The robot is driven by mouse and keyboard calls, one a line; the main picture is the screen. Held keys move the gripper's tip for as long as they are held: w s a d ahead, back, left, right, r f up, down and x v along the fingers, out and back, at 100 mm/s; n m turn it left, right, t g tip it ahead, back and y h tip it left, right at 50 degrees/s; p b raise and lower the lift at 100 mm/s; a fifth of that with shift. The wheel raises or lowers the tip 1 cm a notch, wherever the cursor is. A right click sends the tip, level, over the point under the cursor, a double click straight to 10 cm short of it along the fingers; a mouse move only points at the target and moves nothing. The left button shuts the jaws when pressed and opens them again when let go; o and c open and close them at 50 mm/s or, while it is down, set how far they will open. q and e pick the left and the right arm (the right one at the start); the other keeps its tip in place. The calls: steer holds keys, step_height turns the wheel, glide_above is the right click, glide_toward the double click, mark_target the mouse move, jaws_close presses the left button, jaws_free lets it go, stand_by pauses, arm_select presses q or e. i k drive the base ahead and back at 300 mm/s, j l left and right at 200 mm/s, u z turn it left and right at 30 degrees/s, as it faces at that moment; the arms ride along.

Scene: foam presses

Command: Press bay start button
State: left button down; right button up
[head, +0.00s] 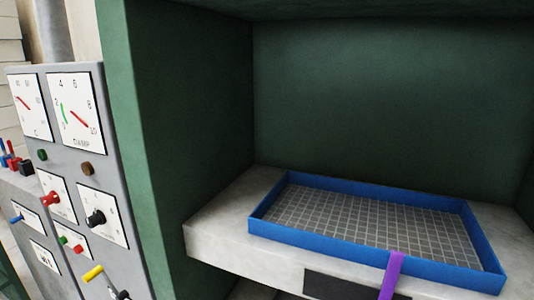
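A grey control panel (60,170) stands at the left of the head view, beside the green bay. Low on it, a white plate carries a small green button (62,240) and a red button (77,249). Their labels are too small to read, so I cannot confirm which is the bay start button. Neither of my grippers is in view, and nothing touches the panel's buttons.
The panel also has two gauges (75,112), a red knob (50,198), a black knob (95,218), a blue switch (16,219) and a yellow-tipped lever (93,272). A blue-rimmed mesh tray (375,262) sits on the bay's pale ledge (215,235). A purple strip (391,275) overlaps its front.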

mark_target(62, 241)
steer(key=u, duration=1.35)
